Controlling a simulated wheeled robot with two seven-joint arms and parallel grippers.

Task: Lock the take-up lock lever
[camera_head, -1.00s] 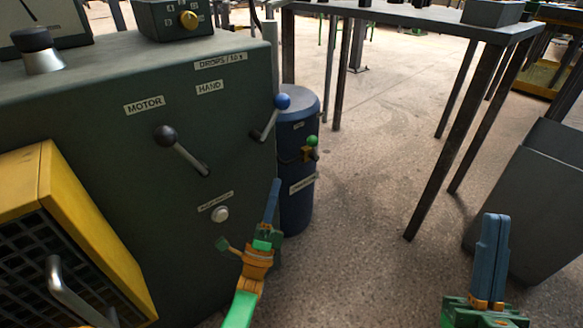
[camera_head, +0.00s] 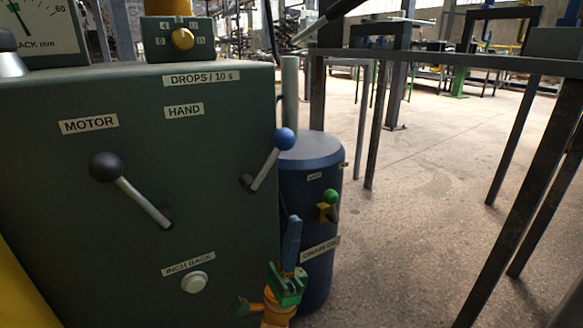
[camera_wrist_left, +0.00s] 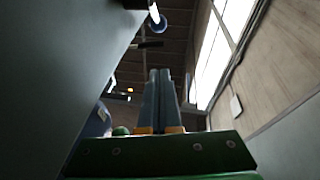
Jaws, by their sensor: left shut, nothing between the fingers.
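No label in view reads take-up lock, so I cannot tell which lever is meant. A lever with a blue knob (camera_head: 284,139) sticks out near the right edge of the green cabinet (camera_head: 60,225), tilted up to the right. A lever with a black knob (camera_head: 106,167) sits below the MOTOR and HAND labels, its knob towards MOTOR. My left gripper (camera_head: 292,222) points upward, shut and empty, below the blue knob and in front of the blue drum. In the left wrist view its fingers (camera_wrist_left: 162,90) are together, and the blue knob (camera_wrist_left: 155,22) shows above them. My right gripper is out of view.
The blue drum (camera_head: 310,200) stands right of the cabinet with a green-knobbed valve (camera_head: 331,197). A round INCH BACK button (camera_head: 194,282) is low on the cabinet. A dial knob (camera_head: 183,39) is on top. A dark-legged table (camera_head: 450,65) stands to the right over open floor.

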